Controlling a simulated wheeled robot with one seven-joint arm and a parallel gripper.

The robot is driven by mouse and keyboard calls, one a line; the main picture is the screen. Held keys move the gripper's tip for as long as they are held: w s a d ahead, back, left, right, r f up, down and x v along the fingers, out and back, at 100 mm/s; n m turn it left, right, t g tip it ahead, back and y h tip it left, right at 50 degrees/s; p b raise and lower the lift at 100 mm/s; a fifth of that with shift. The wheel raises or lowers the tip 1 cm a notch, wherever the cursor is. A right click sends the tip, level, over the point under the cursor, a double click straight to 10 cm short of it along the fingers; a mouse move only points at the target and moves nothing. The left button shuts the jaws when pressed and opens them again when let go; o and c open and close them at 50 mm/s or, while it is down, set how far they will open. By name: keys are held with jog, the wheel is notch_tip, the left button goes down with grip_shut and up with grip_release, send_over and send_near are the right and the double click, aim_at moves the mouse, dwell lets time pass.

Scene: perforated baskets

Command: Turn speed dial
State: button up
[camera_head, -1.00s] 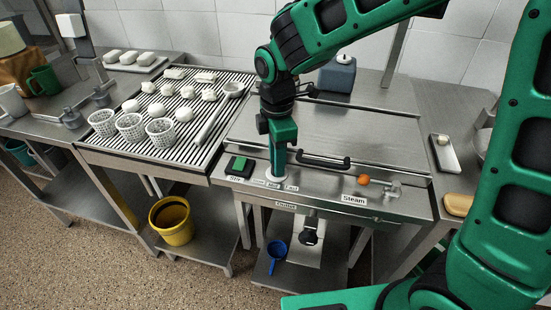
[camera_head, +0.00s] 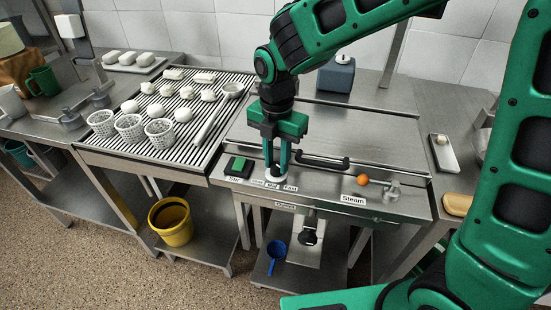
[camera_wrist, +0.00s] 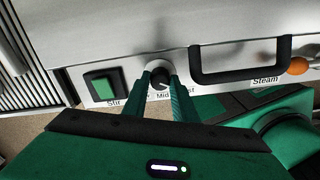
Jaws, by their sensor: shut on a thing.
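The speed dial (camera_wrist: 160,78) is a dark round knob on a pale base, on the steel front panel above speed labels, of which "Mid" and "Fast" are partly readable. My gripper (camera_head: 277,176) points down at the dial from above, its two green fingers on either side of the knob. In the wrist view my gripper (camera_wrist: 160,84) is shut on the dial, with the knob showing between the fingertips. The dial's base (camera_head: 276,178) shows under the fingers in the head view. The knob's exact pointing direction is hard to tell.
A green Stir button (camera_wrist: 102,87) sits left of the dial. A black handle (camera_wrist: 240,62) and an orange knob (camera_wrist: 299,66) marked Steam lie to the right. A slatted rack with perforated baskets (camera_head: 130,127) stands at left. A yellow bucket (camera_head: 171,222) is below.

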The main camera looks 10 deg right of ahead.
aim_at(277, 163)
jog(key=shift+w+n, duration=0.2)
jog(key=shift+n, duration=0.1)
jog(key=o, duration=0.9)
jog(key=shift+c, duration=0.2)
jog(key=shift+o, duration=0.8)
jog(key=shift+s, duration=0.1)
notch_tip(277, 163, up, 11)
jog(key=shift+f, duration=0.15)
